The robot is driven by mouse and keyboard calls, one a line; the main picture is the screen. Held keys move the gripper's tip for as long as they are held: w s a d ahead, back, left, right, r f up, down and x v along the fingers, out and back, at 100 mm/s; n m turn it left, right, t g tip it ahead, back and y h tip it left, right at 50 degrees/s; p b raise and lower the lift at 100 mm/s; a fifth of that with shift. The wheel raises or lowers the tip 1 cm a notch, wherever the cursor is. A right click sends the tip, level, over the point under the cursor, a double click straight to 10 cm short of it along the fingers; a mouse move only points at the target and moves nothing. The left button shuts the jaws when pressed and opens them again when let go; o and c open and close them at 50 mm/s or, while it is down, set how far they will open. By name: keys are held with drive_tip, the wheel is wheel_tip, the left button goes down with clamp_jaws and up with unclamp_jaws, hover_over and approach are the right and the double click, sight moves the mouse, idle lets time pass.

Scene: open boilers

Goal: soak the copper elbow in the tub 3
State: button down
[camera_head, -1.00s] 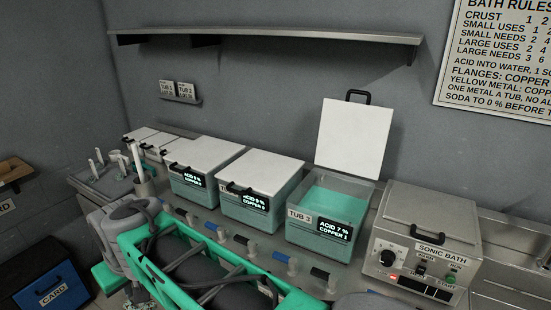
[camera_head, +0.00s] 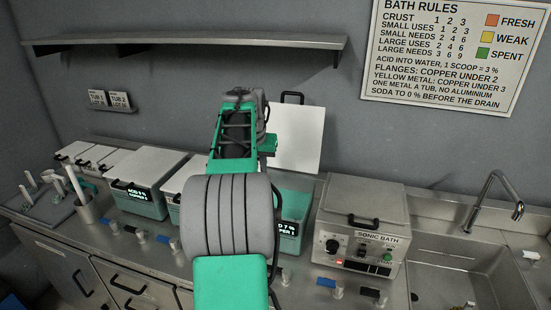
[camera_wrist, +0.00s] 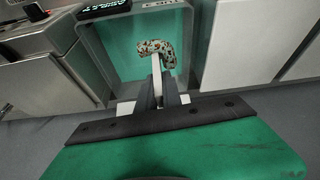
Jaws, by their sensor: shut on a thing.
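Tub 3 (camera_head: 294,208) stands open, with its white lid (camera_head: 299,140) raised behind it. My arm hides much of the tub in the head view. In the wrist view, green liquid (camera_wrist: 112,48) fills the tub below my gripper. My gripper (camera_wrist: 157,78) is shut on the copper elbow (camera_wrist: 155,50), a bent piece speckled with pale and dark crust. The elbow shows over the liquid; I cannot tell whether it touches it. The head view does not show the fingers or the elbow.
Closed lidded tubs stand to the left, one lid (camera_head: 145,166) clearly visible. The sonic bath (camera_head: 362,220) is close on the right, then a sink (camera_head: 470,275) with a tap (camera_head: 497,190). A shelf (camera_head: 190,42) runs along the wall above.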

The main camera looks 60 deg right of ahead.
drive_tip(key=s+d+m, duration=0.1)
drive_tip(key=s+d, duration=0.2)
drive_tip(key=s, duration=0.1)
wheel_tip(320, 180, down, 18)
drive_tip(key=b, duration=1.4)
drive_tip(key=shift+f, duration=0.25)
